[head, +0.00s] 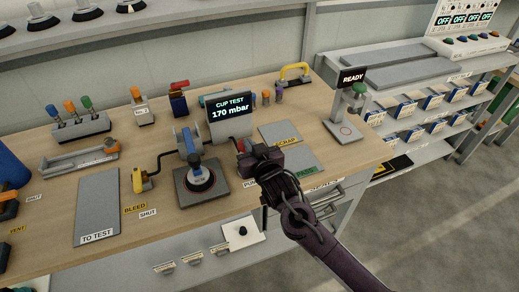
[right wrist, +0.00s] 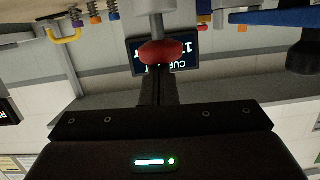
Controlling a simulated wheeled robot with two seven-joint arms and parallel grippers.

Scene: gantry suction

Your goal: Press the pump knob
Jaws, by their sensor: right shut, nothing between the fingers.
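The pump knob (head: 240,144) is small and red, mostly hidden behind my right gripper in the head view. In the right wrist view the red knob (right wrist: 160,52) sits on a grey stem, and the picture is upside down. My right gripper (head: 245,154) is shut and empty, its fingertips (right wrist: 157,76) pointing at the knob. They overlap the knob in the picture; I cannot tell if they touch. The display (head: 229,104) behind reads "CUP TEST 170 mbar". A label starting "PU" is partly covered by the gripper. My left gripper is not in view.
A test stand with a black suction cup (head: 200,178) stands left of my gripper. A stand marked "READY" (head: 345,128) is further right. The grey "TO TEST" mat (head: 98,208) is bare.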

